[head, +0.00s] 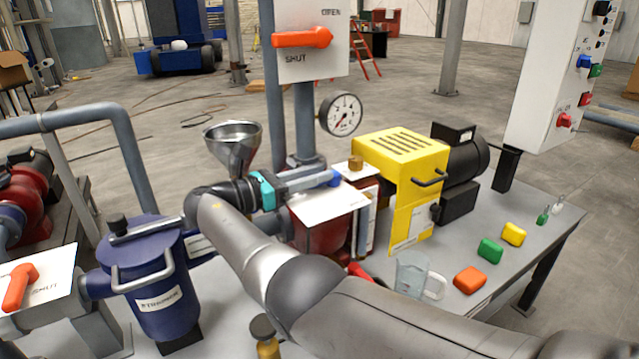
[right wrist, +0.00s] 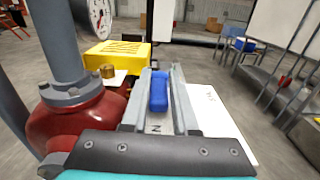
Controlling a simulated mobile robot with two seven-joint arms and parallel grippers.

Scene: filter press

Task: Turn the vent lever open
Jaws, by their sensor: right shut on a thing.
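The vent lever appears to be the small blue handle (head: 334,178) above a white plate (head: 322,204) on the red pump body. It also shows in the right wrist view (right wrist: 159,92), lying lengthwise between the two grey fingers. My right gripper (head: 322,180) reaches in from the left with its teal band behind the fingers. It is shut on the blue handle. Part of the plate's lettering shows below the handle in the wrist view; the rest is hidden by the fingers. My left gripper is not in view.
A metal funnel (head: 233,146) and a pressure gauge (head: 341,114) stand close to my right gripper. An orange lever (head: 302,38) is on an upper panel. A yellow guard (head: 402,165), a clear jug (head: 412,276) and coloured blocks (head: 490,250) are on the bench.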

